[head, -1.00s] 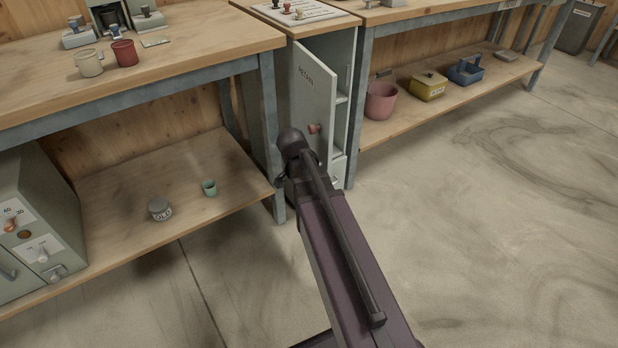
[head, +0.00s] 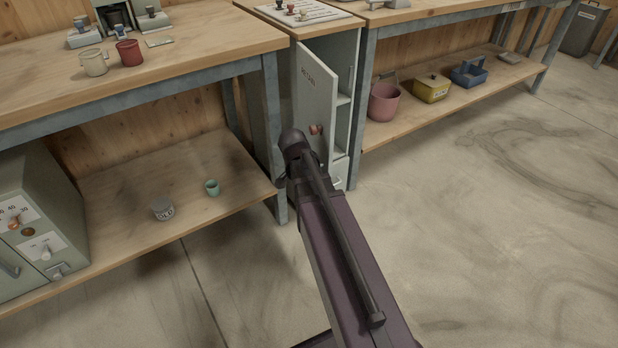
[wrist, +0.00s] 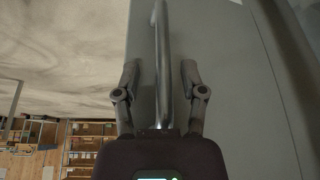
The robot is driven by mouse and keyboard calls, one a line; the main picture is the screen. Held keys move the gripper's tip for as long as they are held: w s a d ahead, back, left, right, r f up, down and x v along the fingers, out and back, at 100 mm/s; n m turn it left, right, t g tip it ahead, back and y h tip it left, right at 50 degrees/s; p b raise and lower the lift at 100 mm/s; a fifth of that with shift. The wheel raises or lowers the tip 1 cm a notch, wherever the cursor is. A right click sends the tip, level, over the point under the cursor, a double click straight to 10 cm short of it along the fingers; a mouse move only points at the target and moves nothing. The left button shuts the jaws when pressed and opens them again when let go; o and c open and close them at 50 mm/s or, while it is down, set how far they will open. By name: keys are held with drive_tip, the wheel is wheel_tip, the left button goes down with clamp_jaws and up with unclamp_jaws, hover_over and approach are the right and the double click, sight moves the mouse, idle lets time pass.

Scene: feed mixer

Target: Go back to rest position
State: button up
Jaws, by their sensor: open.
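My gripper (wrist: 159,82) shows in the wrist view with its two fingers apart. A long metal bar handle (wrist: 163,50) runs between the fingers, in front of a grey-green panel (wrist: 222,110). I see a gap on each side of the bar, and the fingers are not closed on it. In the head view my arm reaches toward the narrow cabinet, and my gripper is hidden there. The cabinet's labelled door (head: 318,95) stands ajar, with a reddish knob (head: 316,130) on its face.
A workbench (head: 190,55) is at left, with a cream mug (head: 93,63) and a red mug (head: 129,53). Its lower shelf (head: 110,205) holds a small tin (head: 163,209) and a green cup (head: 212,187). A pink bucket (head: 384,102) stands on the right shelf. The floor (head: 500,230) at right is clear.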

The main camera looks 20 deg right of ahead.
drive_tip(key=shift+a, duration=0.15)
drive_tip(key=s+a+r+n+g+y+p, duration=0.1)
drive_tip(key=s+a+r+n+y+p, duration=0.15)
drive_tip(key=s+a+n, duration=0.4)
drive_tip(key=s+a+r+n+y+p, duration=0.2)
drive_tip(key=s+a+n+p, duration=0.1)
drive_tip(key=a+n, duration=0.55)
wheel_tip(320, 180, up, 37)
drive_tip(key=p, duration=3.7)
drive_tip(key=shift+a, duration=0.2)
drive_tip(key=shift+w, duration=0.1)
